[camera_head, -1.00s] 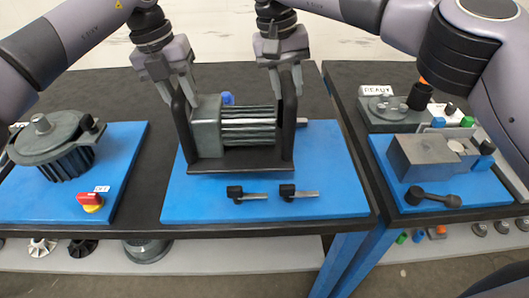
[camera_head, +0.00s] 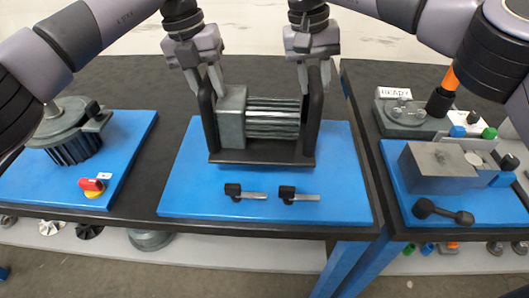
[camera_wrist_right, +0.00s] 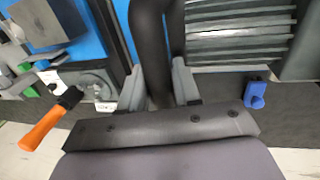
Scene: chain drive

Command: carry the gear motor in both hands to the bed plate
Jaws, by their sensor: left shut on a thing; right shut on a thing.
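The gear motor, a grey gearbox block with a finned cylinder (camera_head: 273,122), sits level in a black carrier (camera_head: 262,157) with an upright handle at each end. My left gripper (camera_head: 206,88) is shut on the left handle; my right gripper (camera_head: 314,80) is shut on the right handle. In the right wrist view, my right fingers (camera_wrist_right: 158,92) close around the black handle (camera_wrist_right: 154,45), with the motor's fins (camera_wrist_right: 240,35) beside it. The carrier is over the middle blue plate (camera_head: 185,190), seemingly the bed plate. I cannot tell whether it touches the plate.
Two black-headed levers (camera_head: 246,192) lie at the plate's front. A round finned unit (camera_head: 70,135) and a red switch (camera_head: 92,186) are at the left. A grey box (camera_head: 437,166) and black lever (camera_head: 443,212) are on the right table. A blue piece (camera_wrist_right: 256,93) is behind the motor.

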